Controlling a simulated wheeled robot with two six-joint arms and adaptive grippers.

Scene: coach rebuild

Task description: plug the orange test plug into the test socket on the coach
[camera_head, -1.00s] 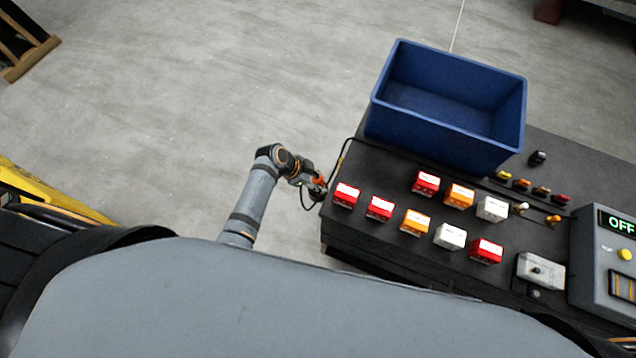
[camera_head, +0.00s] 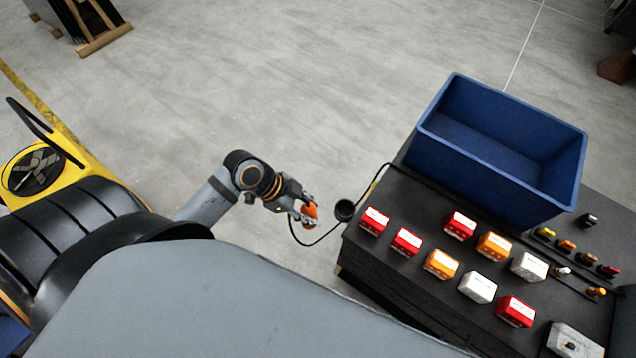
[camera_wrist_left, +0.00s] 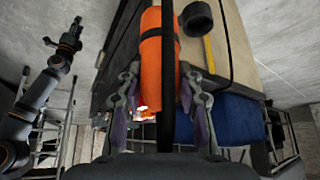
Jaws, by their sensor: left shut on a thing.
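The orange test plug (camera_head: 311,211) is in my left gripper (camera_head: 304,207), off the left corner of the dark bench. In the left wrist view the plug (camera_wrist_left: 158,55) stands lengthwise between the two fingers of that gripper (camera_wrist_left: 160,95). A black cable (camera_head: 326,236) loops from the plug toward the bench. A black round cup (camera_head: 344,210) sits beside the bench corner, apart from the plug. An arm, which looks like my right one, shows at the left of the wrist view with its gripper (camera_wrist_left: 70,36) small and dark. I do not see the test socket.
The bench (camera_head: 385,255) carries several red, orange and white blocks and a blue bin (camera_head: 440,140). A yellow machine with a fan (camera_head: 75,180) stands at the left. The grey floor (camera_head: 260,90) beyond my left gripper is clear.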

